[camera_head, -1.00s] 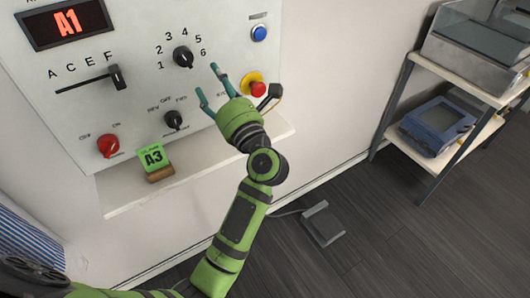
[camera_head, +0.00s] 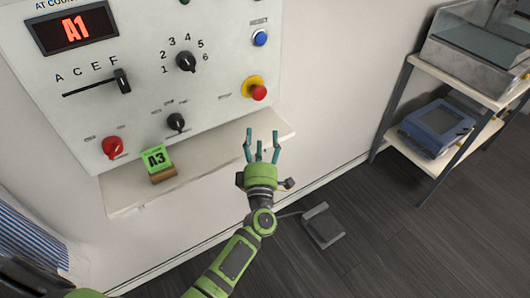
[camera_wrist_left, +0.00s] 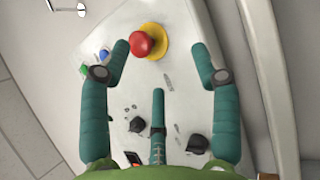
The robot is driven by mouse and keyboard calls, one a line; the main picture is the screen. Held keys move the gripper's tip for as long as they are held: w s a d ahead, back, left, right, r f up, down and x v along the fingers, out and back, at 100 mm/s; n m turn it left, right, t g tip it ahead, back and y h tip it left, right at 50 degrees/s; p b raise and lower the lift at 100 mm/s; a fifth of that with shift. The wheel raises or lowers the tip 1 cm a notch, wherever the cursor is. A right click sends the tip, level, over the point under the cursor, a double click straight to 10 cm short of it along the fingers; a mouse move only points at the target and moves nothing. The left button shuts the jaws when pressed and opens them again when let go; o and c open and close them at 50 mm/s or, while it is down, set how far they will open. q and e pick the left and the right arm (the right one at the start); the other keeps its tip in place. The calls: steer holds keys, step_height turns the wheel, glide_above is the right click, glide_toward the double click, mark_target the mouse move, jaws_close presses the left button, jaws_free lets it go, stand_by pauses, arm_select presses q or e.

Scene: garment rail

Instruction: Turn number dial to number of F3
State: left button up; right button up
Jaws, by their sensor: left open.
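The black number dial (camera_head: 186,62) sits on the white control panel, ringed by the numbers 1 to 6. Its exact setting is too small to tell. My left gripper (camera_head: 262,142) is open and empty, below and right of the dial, clear of the panel. In the left wrist view its spread fingers (camera_wrist_left: 160,60) face the panel, with two black knobs in sight. My right gripper is not in view.
A red stop button (camera_head: 258,92) on a yellow ring, a blue button (camera_head: 260,38), a lower black knob (camera_head: 176,122) and a red knob (camera_head: 112,146) share the panel. The white ledge (camera_head: 215,150) juts out below. A shelf rack (camera_head: 465,75) stands at right.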

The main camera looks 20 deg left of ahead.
arm_select(q)
steer(key=shift+s+d+f+m+h, duration=0.1)
steer(key=shift+d+f+m+h, duration=0.15)
steer(key=shift+f+m, duration=0.3)
steer(key=shift+s+d+f+m+h, duration=0.15)
steer(key=shift+f+m+h, duration=0.25)
steer(key=shift+f, duration=0.35)
steer(key=shift+d+f+m+h, duration=0.25)
steer(key=shift+f+m, duration=0.2)
steer(key=shift+f, duration=0.2)
